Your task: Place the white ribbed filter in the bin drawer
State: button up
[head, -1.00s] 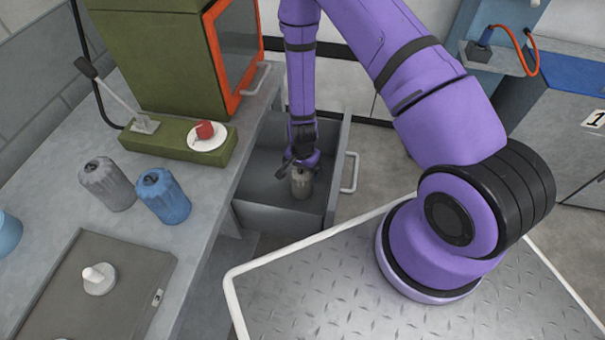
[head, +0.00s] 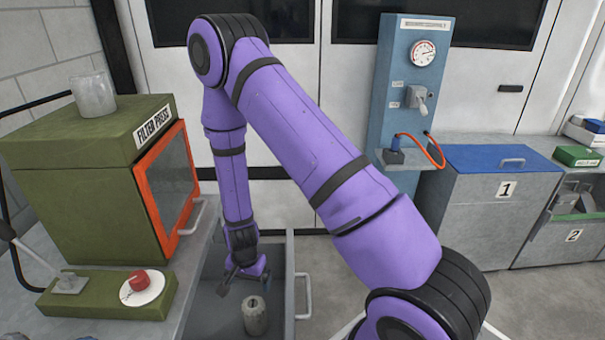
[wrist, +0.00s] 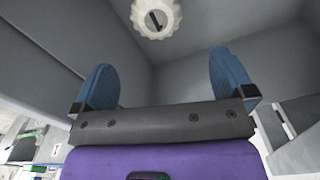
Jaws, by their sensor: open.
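The white ribbed filter (head: 255,317) stands upright on the floor of the open bin drawer (head: 213,302); it looks beige-grey in the head view. Its ribbed round end shows pale at the top of the wrist view (wrist: 156,17). My gripper (head: 244,279) is just behind the filter in the head view and apart from it. In the wrist view my two blue fingers (wrist: 167,78) are spread wide with nothing between them, and the filter is beyond their tips.
The drawer's front with its handle (head: 303,296) is to the right of my gripper. The green filter press (head: 90,185) stands on the bench at left, with a pale jar (head: 93,95) on top. A blue-lidded cabinet (head: 495,205) is at right. Floor between is clear.

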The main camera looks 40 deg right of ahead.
notch_tip(320, 180, up, 30)
jog(key=d+n+t+y, duration=0.1)
jog(key=d+n+t, duration=0.1)
jog(key=n, duration=0.3)
jog(key=s+d+r+n+t, duration=0.1)
jog(key=s+d+r+n, duration=0.1)
jog(key=s+r, duration=0.7)
jog(key=s+d+r+n+t+h, duration=0.1)
jog(key=s+d+r+n+t, duration=0.1)
jog(key=s+r, duration=0.8)
jog(key=s+n, duration=0.1)
jog(key=s, duration=0.1)
jog(key=shift+s+d+r, duration=0.15)
jog(key=shift+s+d, duration=0.15)
jog(key=shift+s, duration=0.05)
